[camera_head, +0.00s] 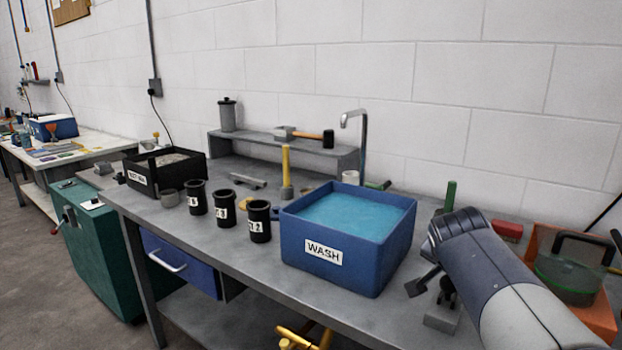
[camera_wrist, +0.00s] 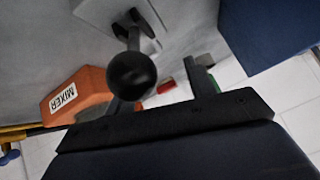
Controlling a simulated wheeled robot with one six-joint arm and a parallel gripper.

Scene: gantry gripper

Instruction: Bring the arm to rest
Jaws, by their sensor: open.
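My arm (camera_head: 500,270) comes in from the lower right of the head view, over the right part of the bench. My gripper (camera_wrist: 160,80) shows in the wrist view as a dark bar with two fingers set apart. It is open, with nothing held between the fingers. A round black knob on a rod (camera_wrist: 132,75) stands in front of the left finger and partly hides it. The knob's grey base (camera_wrist: 95,12) is on the bench. In the head view a dark finger-like part (camera_head: 424,281) shows beside the arm's end.
The blue WASH tub (camera_head: 345,285) of liquid stands left of my arm. The orange MIXER box (camera_wrist: 75,95) is close by and also shows at the right of the head view (camera_head: 603,318). Black cups (camera_head: 224,208), a tap (camera_head: 362,145) and a raised shelf (camera_head: 285,145) stand further left.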

